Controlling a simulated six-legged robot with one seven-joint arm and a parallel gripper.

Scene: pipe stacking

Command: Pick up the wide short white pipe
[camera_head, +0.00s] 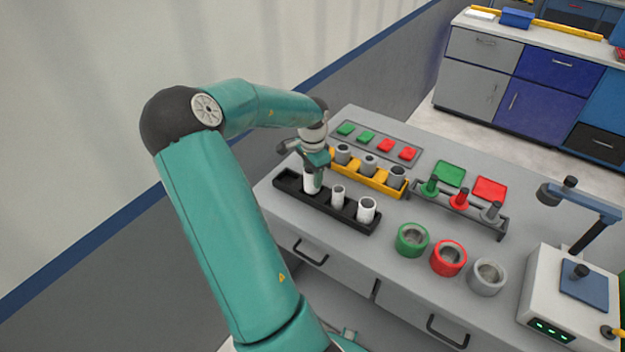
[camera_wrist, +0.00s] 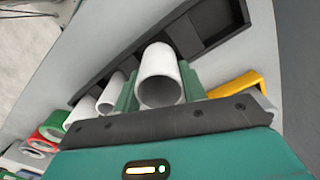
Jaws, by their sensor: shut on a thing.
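My gripper (camera_head: 316,162) is shut on a white pipe (camera_head: 312,183), with one green finger on each side of it. In the wrist view the gripper (camera_wrist: 160,88) points along this pipe (camera_wrist: 160,62), and its open round end faces the camera. The pipe is over or in the black tray (camera_head: 289,183); I cannot tell whether its lower end is clear of the tray. Two other white pipes stand in the tray to its right, a narrow one (camera_head: 338,196) and a wider one (camera_head: 366,210).
A yellow rack (camera_head: 377,186) with grey pipes stands just behind the black tray. Green, red and grey rings (camera_head: 447,258) stand to the right, near the table front. A rack of coloured pegs (camera_head: 459,200) is behind them. A white device (camera_head: 560,300) stands at far right.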

